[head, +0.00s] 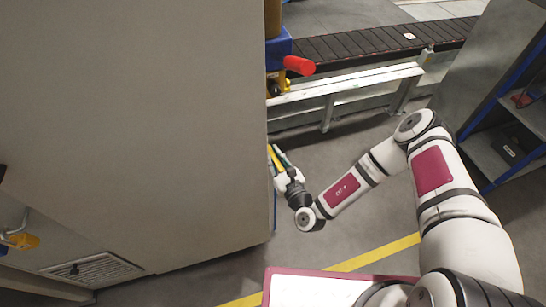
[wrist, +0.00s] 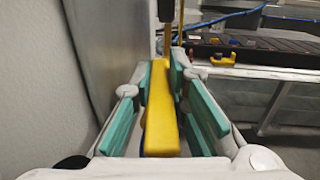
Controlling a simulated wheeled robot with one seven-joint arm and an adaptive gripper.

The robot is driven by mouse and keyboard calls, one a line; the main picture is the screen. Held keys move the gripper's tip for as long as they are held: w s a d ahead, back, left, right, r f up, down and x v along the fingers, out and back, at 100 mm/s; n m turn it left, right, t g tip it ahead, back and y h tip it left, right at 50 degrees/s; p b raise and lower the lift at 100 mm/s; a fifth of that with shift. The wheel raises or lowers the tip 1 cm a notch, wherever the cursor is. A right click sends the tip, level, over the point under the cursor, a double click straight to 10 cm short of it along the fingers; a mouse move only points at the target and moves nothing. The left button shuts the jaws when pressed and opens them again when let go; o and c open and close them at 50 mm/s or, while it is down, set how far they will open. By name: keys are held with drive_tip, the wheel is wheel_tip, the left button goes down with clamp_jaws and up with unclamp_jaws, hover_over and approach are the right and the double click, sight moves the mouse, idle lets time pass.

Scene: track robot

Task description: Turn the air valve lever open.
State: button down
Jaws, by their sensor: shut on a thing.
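The yellow lever (wrist: 160,112) runs lengthwise between the teal finger pads in the wrist view. A thin yellow strip of it (head: 272,153) shows at the cabinet's right edge in the head view. My gripper (head: 279,157) is beside that edge and shut on the lever; its fingers (wrist: 160,78) lie on both sides of it in the wrist view. The lever's pivot and the valve body cannot be made out clearly.
A large grey cabinet (head: 140,110) stands directly left of my gripper. A red handle (head: 299,65) sticks out above, near a roller conveyor (head: 370,45) with a metal rail (head: 345,84). A shelf (head: 510,130) stands at right. Open floor (head: 345,228) lies below my arm.

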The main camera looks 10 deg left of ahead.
idle(0.4)
drive_tip(key=c, duration=1.6)
unclamp_jaws()
drive_tip(key=shift+o, duration=0.2)
drive_tip(key=v, duration=1.2)
drive_tip(key=shift+a+f, duration=0.1)
